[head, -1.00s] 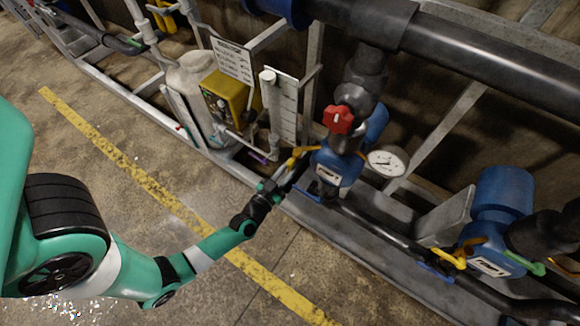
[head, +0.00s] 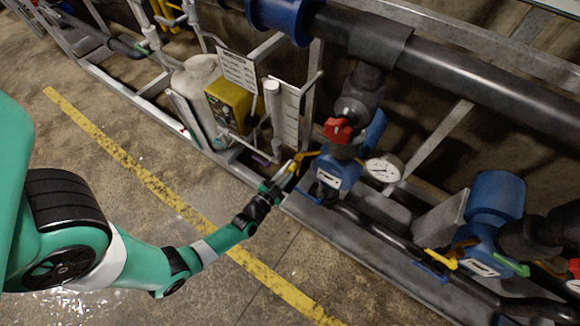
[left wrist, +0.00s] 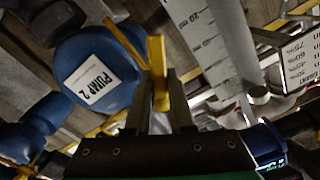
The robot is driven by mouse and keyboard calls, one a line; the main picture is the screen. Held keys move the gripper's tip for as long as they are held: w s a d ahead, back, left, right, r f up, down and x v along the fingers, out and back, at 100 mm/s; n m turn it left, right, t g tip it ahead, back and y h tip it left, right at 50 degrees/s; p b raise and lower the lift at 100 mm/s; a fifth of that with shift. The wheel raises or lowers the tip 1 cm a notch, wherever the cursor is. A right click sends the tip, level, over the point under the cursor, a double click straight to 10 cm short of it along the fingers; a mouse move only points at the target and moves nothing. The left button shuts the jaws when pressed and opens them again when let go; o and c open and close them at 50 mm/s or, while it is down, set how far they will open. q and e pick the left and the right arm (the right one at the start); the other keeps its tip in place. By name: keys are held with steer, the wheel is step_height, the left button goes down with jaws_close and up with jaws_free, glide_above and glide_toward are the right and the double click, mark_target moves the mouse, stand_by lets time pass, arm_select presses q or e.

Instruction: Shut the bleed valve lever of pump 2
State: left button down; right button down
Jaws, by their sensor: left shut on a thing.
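Pump 2 is a blue pump body (head: 333,172) with a white label, below a red knob (head: 338,130). The left wrist view shows its blue housing and its "PUMP 2" label (left wrist: 93,80). A yellow lever (head: 306,154) sticks out from its left side. My left gripper (head: 290,168) is at the outer end of this lever. In the left wrist view the yellow lever (left wrist: 158,72) stands between the two fingers of my left gripper (left wrist: 157,112), which is shut on it. My right gripper is not in view.
A round gauge (head: 383,169) sits right of the pump. Another blue pump (head: 496,200) with yellow, blue and green levers stands further right. A yellow box (head: 228,105) and a scaled panel (head: 287,112) stand left. The floor in front is open, with a yellow line (head: 150,182).

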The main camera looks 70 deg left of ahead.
arm_select(q)
steer(key=m, duration=0.2)
steer(key=m+p, duration=0.1)
steer(key=m, duration=0.1)
steer(key=r+m+p, duration=0.1)
steer(key=shift+s+a+m, duration=0.25)
steer(key=shift+a+m, duration=0.1)
steer(key=shift+m, duration=0.05)
steer(key=m, duration=0.1)
steer(key=m+p, duration=0.1)
steer(key=m, duration=0.1)
steer(key=shift+s+a+r, duration=0.1)
steer(key=shift+r, duration=0.25)
steer(key=shift+r+m+p, duration=0.25)
steer(key=shift+m+p, duration=0.3)
steer(key=shift+m, duration=1.05)
steer(key=c, duration=0.8)
jaws_free()
steer(key=shift+s, duration=0.1)
